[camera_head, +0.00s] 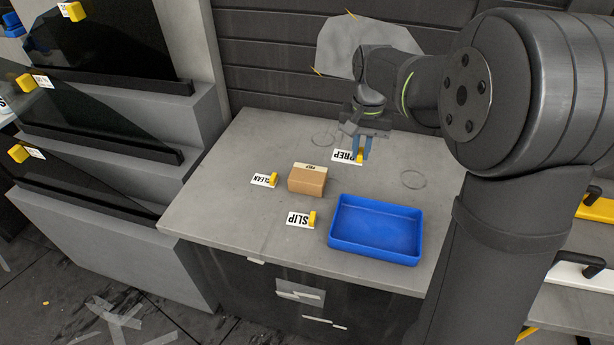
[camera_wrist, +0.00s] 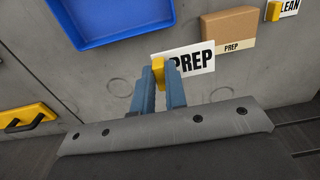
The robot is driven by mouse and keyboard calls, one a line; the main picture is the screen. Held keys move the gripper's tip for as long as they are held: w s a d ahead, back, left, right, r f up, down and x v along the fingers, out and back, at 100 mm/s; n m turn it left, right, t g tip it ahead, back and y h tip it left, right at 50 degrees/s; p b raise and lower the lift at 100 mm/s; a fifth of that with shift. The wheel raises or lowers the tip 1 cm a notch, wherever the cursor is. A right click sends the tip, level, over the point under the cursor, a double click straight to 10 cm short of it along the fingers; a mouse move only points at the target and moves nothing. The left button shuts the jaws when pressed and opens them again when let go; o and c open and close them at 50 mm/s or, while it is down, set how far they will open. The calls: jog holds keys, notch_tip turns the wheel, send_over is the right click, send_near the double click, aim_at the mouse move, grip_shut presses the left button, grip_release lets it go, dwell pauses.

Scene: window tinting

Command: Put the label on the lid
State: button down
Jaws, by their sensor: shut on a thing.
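The white PREP label (camera_head: 342,155) has a yellow tab at one end. It also shows in the wrist view (camera_wrist: 198,60). My gripper (camera_head: 362,153) is shut on the yellow tab, with its blue fingers (camera_wrist: 158,88) on either side. The label is at or close above the grey worktop; I cannot tell whether it touches. A brown cardboard box (camera_head: 307,182) stands left of the gripper in the head view, with a pale strip reading PREP along one top edge. In the wrist view the box (camera_wrist: 215,25) is beyond the label. No separate lid is distinguishable.
CLEAN (camera_head: 262,180) and SLIP (camera_head: 298,219) labels, both with yellow tabs, lie near the box. An empty blue tray (camera_head: 377,232) is at the worktop's front right. The worktop (camera_head: 225,218) is bare at left. Dark panes on stepped racks stand further left.

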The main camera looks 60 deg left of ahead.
jog(key=shift+w+a, duration=0.1)
jog(key=shift+w, duration=0.3)
jog(key=s+a+f, duration=0.2)
jog(key=a, duration=0.1)
jog(key=s+a+f, duration=0.4)
jog(key=s+a, duration=0.1)
jog(key=shift+s+a+f, duration=0.1)
jog(key=shift+a+f, duration=0.2)
jog(key=shift+f, duration=2)
jog(key=shift+f, duration=0.1)
jog(key=c, duration=1.8)
grip_release()
jog(key=shift+f, duration=0.1)
jog(key=shift+c, duration=0.2)
jog(key=o, duration=0.4)
notch_tip(320, 180, up, 12)
jog(key=shift+r, duration=0.2)
